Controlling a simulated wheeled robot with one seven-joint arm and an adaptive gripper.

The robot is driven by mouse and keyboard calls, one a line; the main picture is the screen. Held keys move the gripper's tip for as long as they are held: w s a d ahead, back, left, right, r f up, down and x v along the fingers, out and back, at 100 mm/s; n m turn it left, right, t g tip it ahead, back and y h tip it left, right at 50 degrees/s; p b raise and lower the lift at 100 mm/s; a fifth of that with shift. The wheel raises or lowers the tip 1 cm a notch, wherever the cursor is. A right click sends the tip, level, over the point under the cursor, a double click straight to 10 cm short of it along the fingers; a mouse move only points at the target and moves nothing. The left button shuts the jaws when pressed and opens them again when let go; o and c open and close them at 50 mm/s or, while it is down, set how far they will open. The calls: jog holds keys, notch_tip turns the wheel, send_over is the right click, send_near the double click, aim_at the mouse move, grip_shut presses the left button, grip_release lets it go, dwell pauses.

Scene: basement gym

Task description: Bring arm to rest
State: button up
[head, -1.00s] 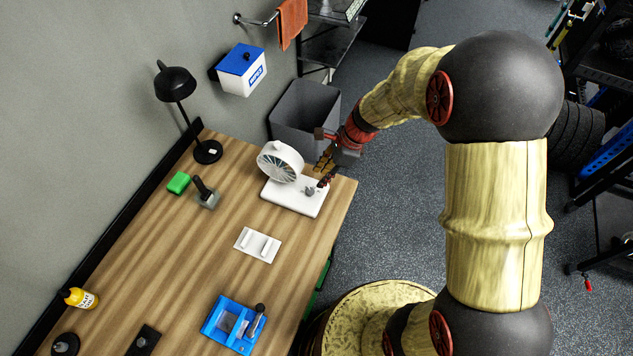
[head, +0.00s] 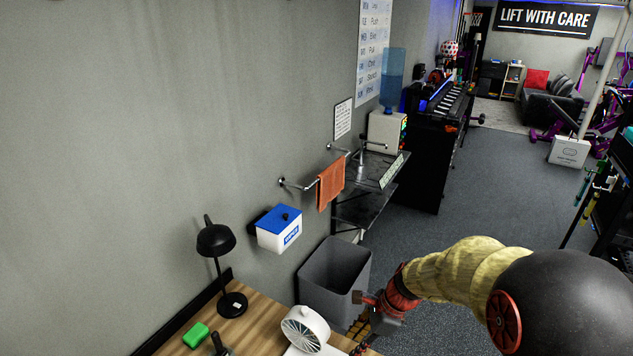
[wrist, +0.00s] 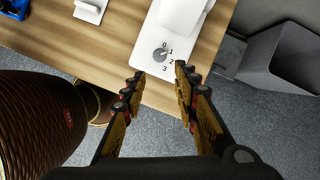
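My gripper (wrist: 160,72) is open and empty in the wrist view, its two fingers apart. Its fingertips are near the edge of the wooden table (wrist: 118,48), close to the grey knob (wrist: 161,53) on a white base marked with numbers. I cannot tell whether a fingertip touches the base. In the head view my gripper (head: 360,335) is at the bottom, just right of the white fan (head: 305,329), with its fingertips partly cut off. My yellow arm reaches in from the lower right.
A grey bin (head: 335,280) stands behind the table. A black lamp (head: 216,243) and a green block (head: 196,335) are on the table. A blue-lidded box (head: 281,231), an orange towel (head: 330,184) and glass shelves (head: 368,200) are along the wall. Open floor (head: 465,205) lies to the right.

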jog(key=s+d+r+n+t+h+b, duration=0.2)
jog(key=s+r+n+b, duration=0.1)
jog(key=s+r+n, duration=0.5)
jog(key=s+d+r+n+t+h+b, duration=0.2)
jog(key=s+d+r+n+b, duration=0.1)
jog(key=s+r+n, duration=0.5)
jog(key=s+n, duration=0.3)
jog(key=s, duration=0.1)
jog(key=shift+s+d+r+n+t+b, duration=0.2)
jog(key=shift+d+r+n+t+b, duration=0.05)
jog(key=shift+r+n+t+b, duration=0.15)
